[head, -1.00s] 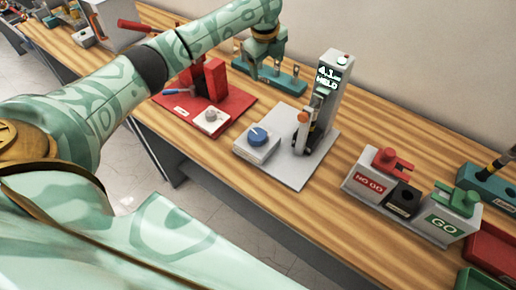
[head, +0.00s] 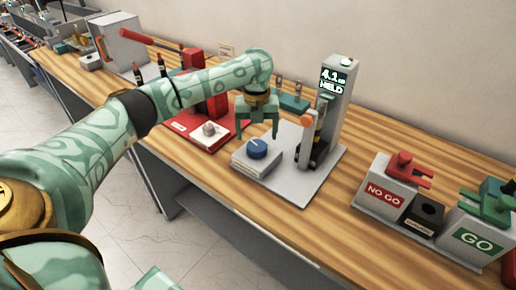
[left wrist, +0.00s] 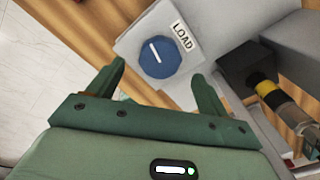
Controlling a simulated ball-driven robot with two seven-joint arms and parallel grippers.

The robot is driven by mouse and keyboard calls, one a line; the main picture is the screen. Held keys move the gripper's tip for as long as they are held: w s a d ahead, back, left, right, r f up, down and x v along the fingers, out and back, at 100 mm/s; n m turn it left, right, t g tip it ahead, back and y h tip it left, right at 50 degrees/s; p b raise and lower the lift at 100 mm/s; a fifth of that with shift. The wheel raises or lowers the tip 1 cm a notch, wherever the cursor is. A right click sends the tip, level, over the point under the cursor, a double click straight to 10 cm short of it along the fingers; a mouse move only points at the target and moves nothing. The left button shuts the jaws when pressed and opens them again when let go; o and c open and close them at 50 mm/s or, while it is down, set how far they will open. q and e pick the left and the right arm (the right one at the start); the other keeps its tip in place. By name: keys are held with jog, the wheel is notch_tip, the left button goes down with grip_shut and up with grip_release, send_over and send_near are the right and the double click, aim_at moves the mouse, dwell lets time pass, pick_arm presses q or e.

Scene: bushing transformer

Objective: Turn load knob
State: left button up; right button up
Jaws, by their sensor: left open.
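The load knob (head: 257,148) is a blue round dial on a grey box (head: 243,161) at the front left of a grey base plate. In the left wrist view the blue knob (left wrist: 160,57) has a white pointer line and a LOAD label (left wrist: 183,36) beside it. My left gripper (head: 257,136) is open and points down, above and close to the knob. In the left wrist view its fingers (left wrist: 160,82) stand apart, with the knob beyond them and roughly centred between them. My right gripper is not in view.
A grey tester column (head: 338,100) with a display reading 4.1 and HELD stands behind the knob. The NO GO (head: 385,193) and GO (head: 477,240) stations are at right. Bare wood lies between.

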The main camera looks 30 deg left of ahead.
aim_at(257, 145)
pick_arm(q)
notch_tip(257, 145, down, 4)
jog(key=shift+w+r+b, duration=0.1)
jog(key=shift+r+b, duration=0.1)
jog(key=shift+b, duration=0.25)
jog(key=shift+f, duration=0.55)
